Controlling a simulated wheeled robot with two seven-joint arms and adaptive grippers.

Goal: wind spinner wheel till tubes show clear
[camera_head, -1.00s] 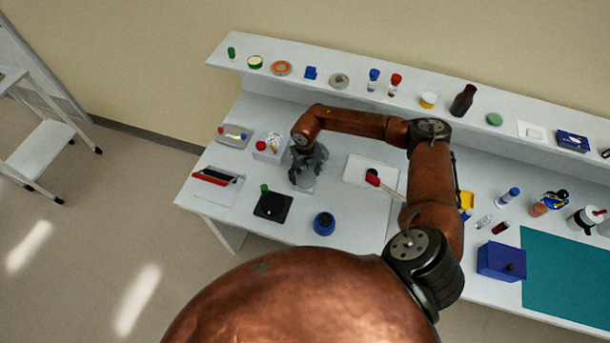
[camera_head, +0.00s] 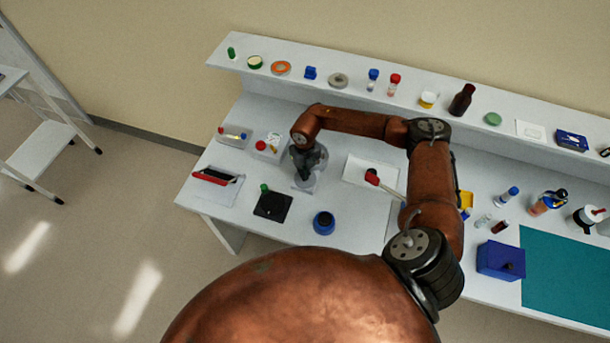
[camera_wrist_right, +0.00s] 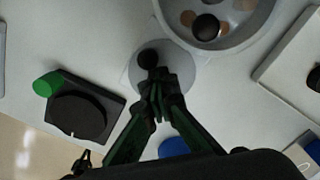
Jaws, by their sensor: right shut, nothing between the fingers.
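The spinner shows best in the right wrist view: a pale grey round bowl (camera_wrist_right: 257,37) at the top, with brownish round spots and a dark ball-like hub inside. A paler disc (camera_wrist_right: 186,76) lies just below it, with a small black knob (camera_wrist_right: 148,58) over it. My right gripper (camera_wrist_right: 156,80) is shut and empty, its fingertips close below the knob; I cannot tell whether they touch it. In the head view my right gripper (camera_head: 308,164) hangs over the spinner's pale base (camera_head: 304,186) and hides most of it. What the tubes look like inside cannot be told. My left gripper is not in view.
A black square device (camera_head: 273,205) with a green cap stands front left of the gripper, and a blue pot (camera_head: 323,223) stands in front. A white sheet (camera_head: 357,172) with a red-ended tool lies right. White boxes (camera_head: 268,154) stand behind left. A shelf runs along the back.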

